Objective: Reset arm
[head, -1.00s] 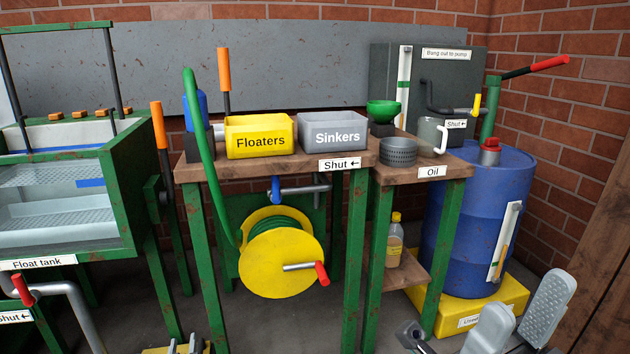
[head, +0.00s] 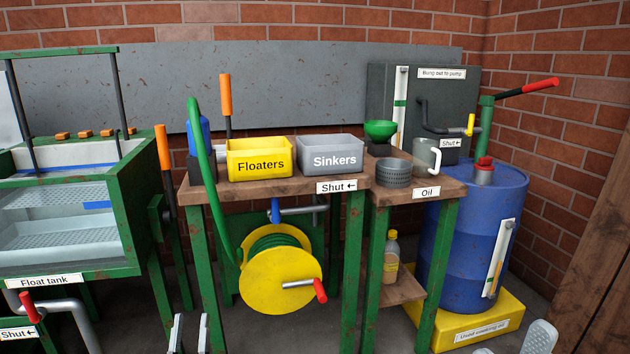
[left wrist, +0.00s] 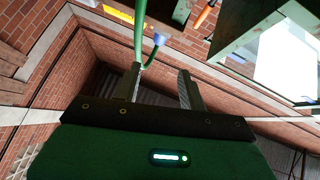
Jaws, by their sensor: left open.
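My left gripper (head: 190,334) shows at the bottom edge of the head view, as two upright grey fingertips with a gap between them. In the left wrist view it (left wrist: 160,88) is open, with nothing between its fingers. In the head view it is low in the picture, below the bench and left of the yellow hose reel (head: 280,280). Most of the left arm is out of the picture.
The bench holds a yellow Floaters bin (head: 260,160) and a grey Sinkers bin (head: 330,155). A float tank (head: 128,215) stands left, a blue drum (head: 470,230) right. A green hose (head: 205,180) hangs at the bench's left.

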